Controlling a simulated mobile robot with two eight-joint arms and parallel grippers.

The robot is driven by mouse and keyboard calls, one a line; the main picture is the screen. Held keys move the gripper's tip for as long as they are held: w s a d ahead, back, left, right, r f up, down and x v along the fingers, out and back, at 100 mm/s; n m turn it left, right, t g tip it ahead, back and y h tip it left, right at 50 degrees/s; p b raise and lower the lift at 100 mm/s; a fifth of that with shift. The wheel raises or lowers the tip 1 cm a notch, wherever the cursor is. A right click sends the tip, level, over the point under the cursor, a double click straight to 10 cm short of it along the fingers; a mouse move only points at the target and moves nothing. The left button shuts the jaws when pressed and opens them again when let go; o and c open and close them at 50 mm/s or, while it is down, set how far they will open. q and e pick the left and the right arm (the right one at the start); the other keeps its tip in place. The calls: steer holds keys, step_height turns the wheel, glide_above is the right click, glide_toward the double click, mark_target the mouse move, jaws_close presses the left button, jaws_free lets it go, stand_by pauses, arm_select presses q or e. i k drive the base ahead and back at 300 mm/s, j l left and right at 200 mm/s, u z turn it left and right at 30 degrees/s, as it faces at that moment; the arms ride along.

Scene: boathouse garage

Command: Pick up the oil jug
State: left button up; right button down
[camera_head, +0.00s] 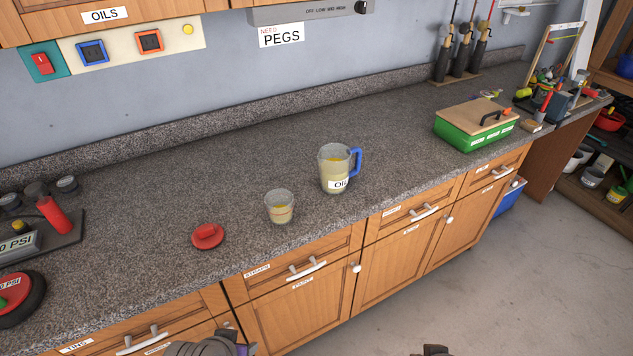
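The oil jug (334,170) is a clear jug with a blue handle and a white "OIL" label, holding some yellowish liquid. It stands upright on the grey speckled countertop (150,215), near its front edge, with the handle to the right. My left gripper (212,346) shows only in part at the bottom edge, below and left of the jug. My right gripper (436,350) barely shows at the bottom edge, below and right of the jug. Both are apart from the jug and in front of the cabinets. Their fingers are mostly cut off by the frame.
A small clear cup (279,207) with yellowish liquid stands left of the jug, and a red lid-like piece (207,236) lies further left. A green box with a wooden lid (474,124) stands to the right. The counter around and behind the jug is clear. Wooden drawers (300,280) are below.

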mark_target(340, 168)
steer(key=i+l+u, duration=0.1)
steer(key=i+u, duration=0.2)
steer(key=u, duration=0.15)
steer(key=i+l+u, duration=0.25)
steer(key=u, duration=0.25)
steer(key=i, duration=0.05)
